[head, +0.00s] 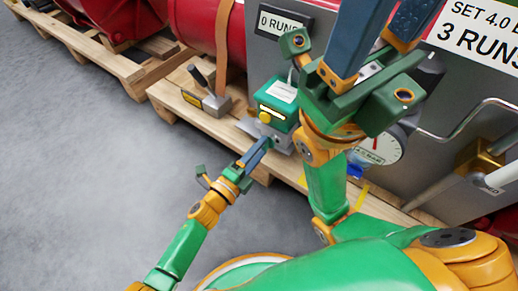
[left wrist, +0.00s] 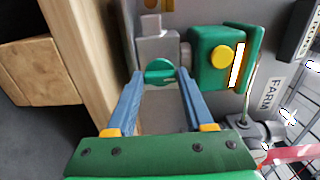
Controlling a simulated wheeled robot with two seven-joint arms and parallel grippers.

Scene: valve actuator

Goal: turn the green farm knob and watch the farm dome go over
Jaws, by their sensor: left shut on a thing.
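The farm actuator is a green box (head: 272,96) with a white label on top and a yellow round dome (head: 264,117) on its side. In the left wrist view the box (left wrist: 203,62) and yellow dome (left wrist: 221,57) stand right of the green knob (left wrist: 160,66). My left gripper (left wrist: 160,76) is shut on the knob, one blue finger on each side. In the head view the left gripper (head: 268,144) reaches the grey body below the box, and the knob is hidden. My right gripper (head: 384,20) looks open, fingers apart, tips cut off by the top edge.
A wooden pallet (head: 185,116) carries the grey housing and a grey lever block (head: 207,102). A dial gauge (head: 385,148) and a bent metal pipe (head: 470,112) lie right of my right arm. Grey floor (head: 85,150) is free at left.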

